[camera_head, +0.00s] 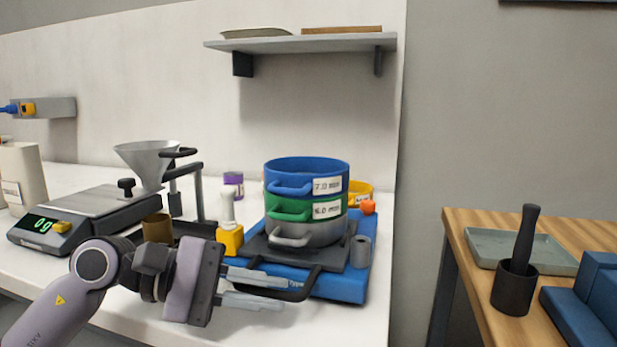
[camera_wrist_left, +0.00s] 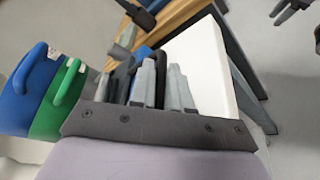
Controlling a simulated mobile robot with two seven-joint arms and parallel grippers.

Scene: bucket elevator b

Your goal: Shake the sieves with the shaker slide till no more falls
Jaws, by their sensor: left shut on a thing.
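The sieve stack stands upright on the shaker slide: a blue sieve (camera_head: 307,172) marked 7.0 mm on top, a green sieve (camera_head: 285,207) below it and a grey pan (camera_head: 320,236) at the bottom. The shaker slide has a dark carriage (camera_head: 335,256) on a blue base (camera_head: 352,285). My left gripper (camera_head: 285,290) is shut on the black loop handle (camera_head: 305,282) at the carriage's front. In the left wrist view the blue sieve (camera_wrist_left: 28,90) and green sieve (camera_wrist_left: 60,105) show at the left. The sieves' contents are hidden.
A scale (camera_head: 85,215) reading 0 g and a funnel (camera_head: 145,160) on a stand are at the left. A yellow-based white tool (camera_head: 228,225) stands close left of the slide. A wooden table at the right holds a mortar (camera_head: 514,290) and tray (camera_head: 530,250); a gap separates the tables.

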